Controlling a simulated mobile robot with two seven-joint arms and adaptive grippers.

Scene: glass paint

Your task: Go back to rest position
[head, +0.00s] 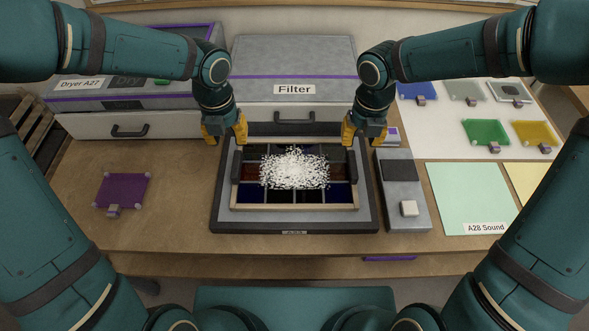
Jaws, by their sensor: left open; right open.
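My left gripper (226,138) hangs over the back left corner of a grey tray-like base (222,213), its yellow fingers apart and empty. My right gripper (363,136) hangs over the back right corner of the same base, also open and empty. Between and in front of them, a wooden-framed panel (295,207) with dark coloured panes lies in the base. A heap of white granules (294,169) covers its middle. Dark handles stand at the panel's left and right sides. Both arms come in from the upper corners.
A grey box labelled Filter (294,60) stands behind, with Dryer A27 (130,90) at left. A purple plate (124,190) lies on the left of the table. A grey block unit (402,190) and a pale green sheet (470,195) lie right. Several coloured plates (487,132) sit at back right.

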